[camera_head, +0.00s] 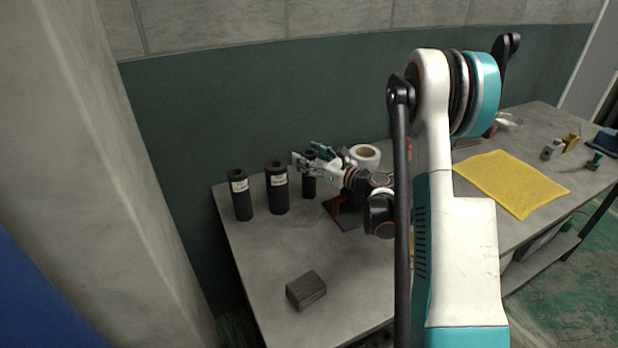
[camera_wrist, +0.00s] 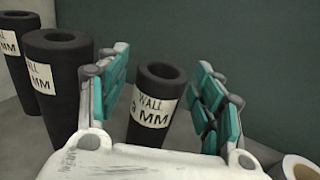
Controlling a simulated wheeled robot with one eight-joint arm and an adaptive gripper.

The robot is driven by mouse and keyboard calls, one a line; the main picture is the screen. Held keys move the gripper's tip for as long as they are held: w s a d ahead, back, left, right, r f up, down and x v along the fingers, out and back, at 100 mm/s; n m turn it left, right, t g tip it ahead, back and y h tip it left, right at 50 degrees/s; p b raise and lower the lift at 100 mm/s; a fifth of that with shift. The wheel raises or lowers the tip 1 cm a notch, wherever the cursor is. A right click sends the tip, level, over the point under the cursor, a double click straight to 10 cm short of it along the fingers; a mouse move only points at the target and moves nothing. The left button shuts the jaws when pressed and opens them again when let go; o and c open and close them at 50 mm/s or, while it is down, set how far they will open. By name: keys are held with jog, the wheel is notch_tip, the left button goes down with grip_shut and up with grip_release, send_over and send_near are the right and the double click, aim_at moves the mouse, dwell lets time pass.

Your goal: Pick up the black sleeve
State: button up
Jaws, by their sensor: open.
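Three black sleeves stand upright at the left back of the table. In the head view they are the left sleeve (camera_head: 241,196), the middle sleeve (camera_head: 277,188) and the right sleeve (camera_head: 309,186), partly hidden behind my gripper (camera_head: 306,157). In the wrist view my gripper (camera_wrist: 163,100) is open, its teal-padded fingers to either side of the right sleeve (camera_wrist: 152,122) as seen. That sleeve has a white label reading "WALL" and "MM". Whether it lies fully between the fingers in depth, I cannot tell. The other two sleeves (camera_wrist: 62,85) (camera_wrist: 28,75) stand left of the fingers.
A white tape roll (camera_head: 365,156) stands right of my gripper. A dark block (camera_head: 306,290) lies near the front of the grey table (camera_head: 262,262). A yellow cloth (camera_head: 512,180) lies to the right. The wall is close behind the sleeves.

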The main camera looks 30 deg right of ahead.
jog(key=c, duration=1.1)
jog(key=shift+c, duration=0.2)
jog(key=shift+r, duration=0.15)
